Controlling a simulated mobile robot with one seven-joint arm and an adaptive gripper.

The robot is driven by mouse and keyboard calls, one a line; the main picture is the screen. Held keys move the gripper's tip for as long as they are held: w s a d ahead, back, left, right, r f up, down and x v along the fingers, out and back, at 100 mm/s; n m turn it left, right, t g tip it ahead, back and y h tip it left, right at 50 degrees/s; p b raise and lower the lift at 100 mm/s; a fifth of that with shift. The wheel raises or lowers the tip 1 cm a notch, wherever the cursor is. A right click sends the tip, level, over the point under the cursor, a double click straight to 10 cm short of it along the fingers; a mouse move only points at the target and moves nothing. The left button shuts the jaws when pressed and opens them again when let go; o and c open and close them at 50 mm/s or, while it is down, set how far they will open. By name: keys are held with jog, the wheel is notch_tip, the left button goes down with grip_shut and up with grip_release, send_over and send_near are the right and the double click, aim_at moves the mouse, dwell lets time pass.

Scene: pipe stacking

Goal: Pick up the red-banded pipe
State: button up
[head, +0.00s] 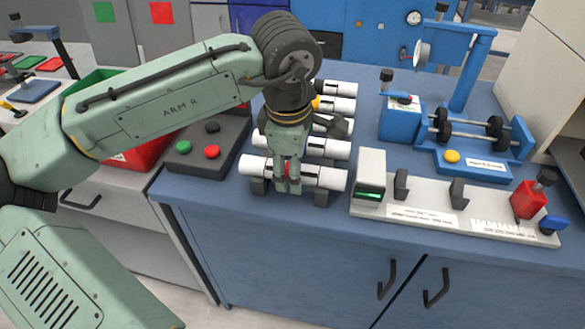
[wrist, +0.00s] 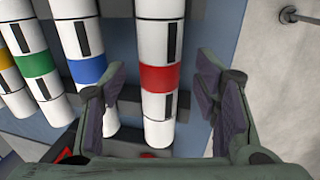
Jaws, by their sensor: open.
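The red-banded pipe (wrist: 160,50) is white with a red band and black marks. In the wrist view it runs up the middle, between the two open fingers of my gripper (wrist: 163,95), with a gap on each side. In the head view this pipe (head: 322,178) is the nearest of several white pipes, lying across dark supports near the bench's front edge. No pipe is held.
Pipes with blue (wrist: 88,71), green (wrist: 34,65) and yellow (wrist: 3,55) bands lie alongside; the blue one is close to a finger. A control box (head: 205,145) stands left, and a pale measuring fixture (head: 430,215) stands right on the blue bench.

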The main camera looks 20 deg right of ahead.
jog(key=shift+w+d+f, duration=0.1)
jog(key=shift+f, duration=0.45)
jog(key=c, duration=1.3)
